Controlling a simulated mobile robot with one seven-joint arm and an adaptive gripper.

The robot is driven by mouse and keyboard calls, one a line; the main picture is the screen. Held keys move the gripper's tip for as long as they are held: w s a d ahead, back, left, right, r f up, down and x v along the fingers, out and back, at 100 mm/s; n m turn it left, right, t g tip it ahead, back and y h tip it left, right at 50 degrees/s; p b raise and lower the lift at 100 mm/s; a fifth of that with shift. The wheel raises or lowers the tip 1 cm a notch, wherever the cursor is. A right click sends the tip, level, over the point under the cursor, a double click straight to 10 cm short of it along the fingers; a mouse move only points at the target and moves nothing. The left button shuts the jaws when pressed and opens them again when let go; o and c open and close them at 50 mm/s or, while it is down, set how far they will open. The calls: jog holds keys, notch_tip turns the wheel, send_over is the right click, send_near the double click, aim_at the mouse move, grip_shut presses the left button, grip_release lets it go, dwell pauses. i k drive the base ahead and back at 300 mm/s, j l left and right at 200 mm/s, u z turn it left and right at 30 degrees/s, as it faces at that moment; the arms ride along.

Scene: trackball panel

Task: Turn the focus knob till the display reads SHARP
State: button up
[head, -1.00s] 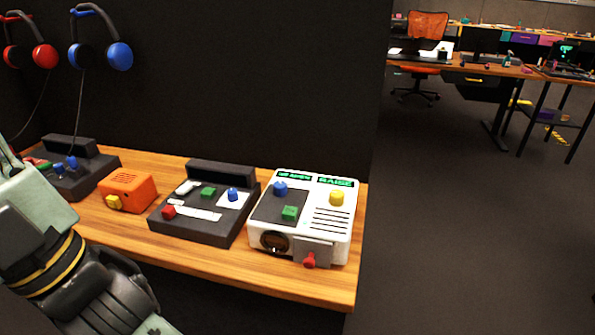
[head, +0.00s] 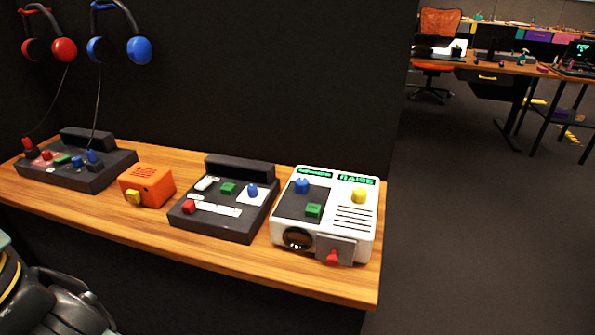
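A white device (head: 368,228) stands at the right end of the wooden bench. It has a blue knob (head: 302,186) on a dark panel, a yellow knob (head: 359,195), a green button (head: 314,210), a round lens and a red lever (head: 332,258) on its front. Of its two small green displays, the right one (head: 357,180) reads RAISE; the left one (head: 316,174) is too small to read surely. I cannot tell which knob is the focus knob. Part of my arm shows at the lower left, apart from the device; my gripper's fingers are not visible.
A dark console (head: 222,226) stands just left of the white device, then an orange box (head: 147,186) and another dark console (head: 97,180). Red and blue headphones hang on the dark wall behind. Open floor (head: 470,230) lies right of the bench.

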aim_at(301, 183)
jog(key=l, duration=0.3)
jog(key=k+l+u, duration=0.1)
jog(key=l, duration=0.25)
jog(key=i+z, duration=0.25)
jog(key=i, duration=0.7)
